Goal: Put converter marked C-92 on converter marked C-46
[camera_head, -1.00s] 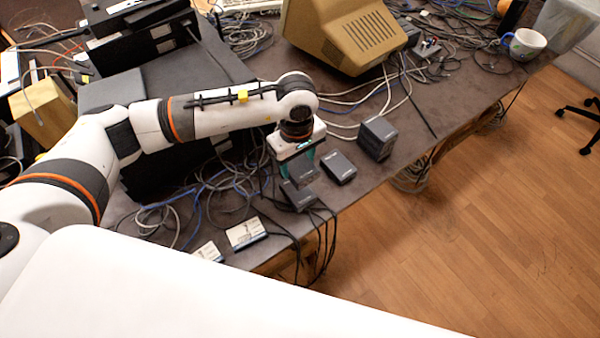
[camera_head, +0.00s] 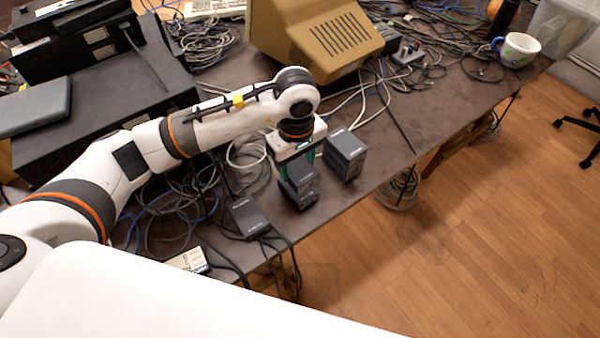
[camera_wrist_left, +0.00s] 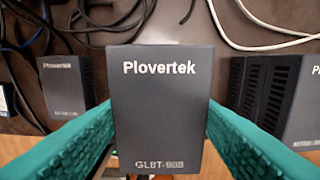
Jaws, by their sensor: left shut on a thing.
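My left gripper (camera_head: 299,160) is shut on a dark grey converter (camera_head: 300,176), held upright between its teal fingers. The held converter fills the middle of the left wrist view (camera_wrist_left: 161,105), with "Plovertek" on its face. In the head view it is over another dark converter (camera_head: 301,198) near the table's front edge; I cannot tell whether they touch. Another converter (camera_head: 249,217) lies to the left and also shows in the wrist view (camera_wrist_left: 66,88). A taller dark block of converters (camera_head: 345,153) stands to the right. No C-92 or C-46 mark is readable. My right gripper is not in view.
Cables (camera_head: 175,207) tangle left of the converters, and some hang over the front edge. A beige monitor (camera_head: 320,40) and a mug (camera_head: 516,49) stand farther back. A small white box (camera_head: 190,261) lies near the front. Bare tabletop (camera_head: 400,140) is right of the block.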

